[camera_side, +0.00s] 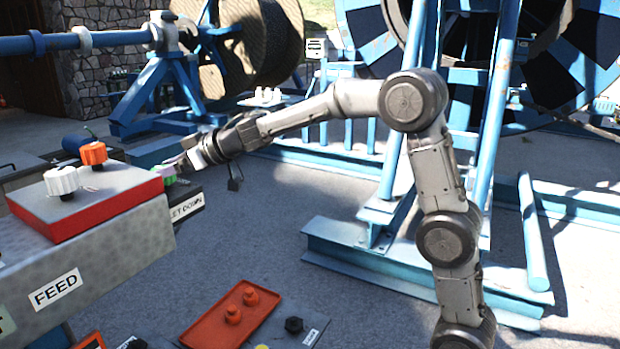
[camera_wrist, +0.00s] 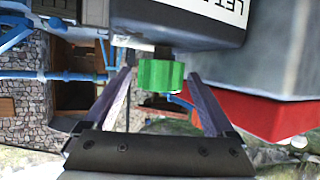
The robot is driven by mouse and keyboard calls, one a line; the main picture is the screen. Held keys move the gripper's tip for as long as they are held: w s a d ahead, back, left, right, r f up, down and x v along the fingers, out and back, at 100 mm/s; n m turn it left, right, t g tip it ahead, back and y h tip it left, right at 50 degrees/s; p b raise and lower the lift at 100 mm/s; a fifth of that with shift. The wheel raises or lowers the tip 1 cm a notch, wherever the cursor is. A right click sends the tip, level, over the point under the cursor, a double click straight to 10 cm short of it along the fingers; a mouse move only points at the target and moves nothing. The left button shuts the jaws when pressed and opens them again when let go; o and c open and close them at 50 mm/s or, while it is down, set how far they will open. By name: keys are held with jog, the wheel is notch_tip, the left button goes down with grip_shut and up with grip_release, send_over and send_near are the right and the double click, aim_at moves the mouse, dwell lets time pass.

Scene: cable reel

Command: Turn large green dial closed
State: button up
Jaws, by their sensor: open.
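The green dial (camera_wrist: 161,75) shows in the wrist view, on the dark face of a panel box (camera_wrist: 165,22) with a white "LET" label. My gripper (camera_wrist: 157,79) is open, with one finger on each side of the dial. Small gaps seem to show between the fingers and the dial's sides, so it does not look gripped. In the side view only a small green bit of the dial (camera_side: 167,173) shows. My gripper (camera_side: 178,163) is beside it there, at the red panel's right end, and hides most of it.
The red panel (camera_side: 112,206) carries a white knob (camera_side: 62,181) and an orange knob (camera_side: 93,154) close to my gripper. Below it is a grey box with a "FEED" label (camera_side: 55,290). An orange tray (camera_side: 231,318) lies lower down. Blue reel frames (camera_side: 400,210) stand behind my arm.

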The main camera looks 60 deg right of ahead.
jog(key=shift+m+t+h, duration=0.4)
jog(key=shift+m+h, duration=1.2)
jog(key=shift+h, duration=0.2)
jog(key=shift+m+h, duration=0.4)
jog(key=shift+h, duration=0.1)
jog(key=s+d+r+m, duration=0.1)
jog(key=s+r, duration=0.3)
jog(key=s, duration=0.4)
jog(key=s+d+r, duration=0.1)
jog(key=s+r, duration=0.3)
jog(key=s, duration=0.4)
jog(key=s+d+f+m+g+h, duration=0.1)
jog(key=s+d+f, duration=0.1)
jog(key=s, duration=0.5)
jog(key=s+d+f+m+g+h, duration=0.1)
jog(key=s+d+f, duration=0.2)
jog(key=s, duration=0.4)
jog(key=shift+s+f, duration=0.3)
jog(key=shift+f, duration=0.25)
